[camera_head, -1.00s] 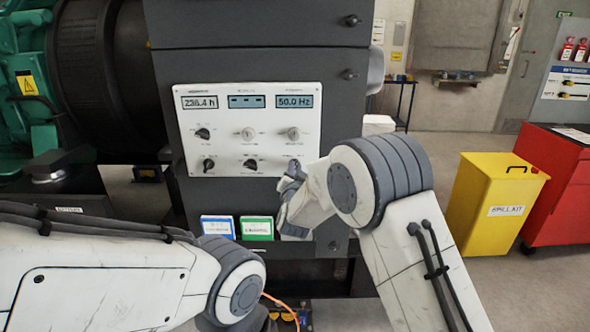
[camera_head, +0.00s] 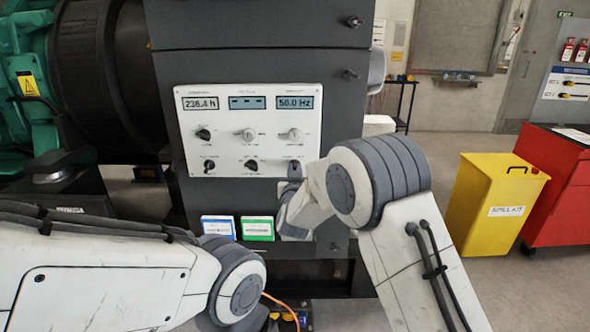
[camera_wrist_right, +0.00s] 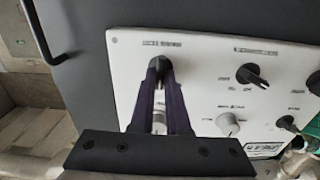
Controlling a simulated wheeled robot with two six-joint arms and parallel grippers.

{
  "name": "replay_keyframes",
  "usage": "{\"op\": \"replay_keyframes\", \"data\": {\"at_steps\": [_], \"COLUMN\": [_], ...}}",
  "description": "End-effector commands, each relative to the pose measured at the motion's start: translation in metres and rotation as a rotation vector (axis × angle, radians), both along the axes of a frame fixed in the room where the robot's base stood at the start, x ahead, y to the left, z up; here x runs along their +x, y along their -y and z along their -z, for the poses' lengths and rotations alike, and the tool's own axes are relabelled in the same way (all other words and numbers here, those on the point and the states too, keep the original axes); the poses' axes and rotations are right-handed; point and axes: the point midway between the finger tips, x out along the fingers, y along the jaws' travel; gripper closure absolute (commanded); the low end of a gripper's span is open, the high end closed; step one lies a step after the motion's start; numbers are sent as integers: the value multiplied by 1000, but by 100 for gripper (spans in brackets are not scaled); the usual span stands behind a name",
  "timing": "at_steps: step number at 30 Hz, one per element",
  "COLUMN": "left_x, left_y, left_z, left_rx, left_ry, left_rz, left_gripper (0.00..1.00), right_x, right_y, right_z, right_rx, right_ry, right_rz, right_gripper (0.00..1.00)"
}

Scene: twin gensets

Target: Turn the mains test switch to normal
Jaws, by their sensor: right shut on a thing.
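The white control panel (camera_head: 225,135) faces me, with three displays and two rows of knobs. My right gripper (camera_head: 294,172) is at the panel's lower right corner. In the right wrist view its two dark fingers (camera_wrist_right: 158,75) are shut on a black knob (camera_wrist_right: 157,63), the lower right one on the panel. The lettering by this knob is too blurred to read, so I cannot tell its position or confirm it is the mains test switch. My left arm shows at lower left, but its gripper is out of view.
Beside the held knob is another black knob (camera_wrist_right: 251,75), and a silver knob (camera_wrist_right: 228,123) sits in the other row. Blue (camera_head: 218,228) and green (camera_head: 257,228) labelled holders are below the panel. A yellow spill kit bin (camera_head: 492,205) and red cabinet (camera_head: 562,185) stand at right.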

Motion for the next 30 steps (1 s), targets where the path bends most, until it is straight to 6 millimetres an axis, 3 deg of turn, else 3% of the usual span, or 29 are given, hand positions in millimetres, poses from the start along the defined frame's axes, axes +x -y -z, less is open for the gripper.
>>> {"op": "replay_keyframes", "data": {"at_steps": [15, 30], "left_x": [0, 0], "left_y": [0, 0], "left_z": [-13, -16], "left_rx": [0, 0], "left_ry": [0, 0], "left_rz": [0, 0], "left_gripper": [100, 100], "right_x": [0, 0], "right_y": [-2, -3], "right_z": [0, 1], "right_rx": [-424, -570], "right_ry": [-1, 0], "right_rz": [0, 0], "right_gripper": [100, 100]}}
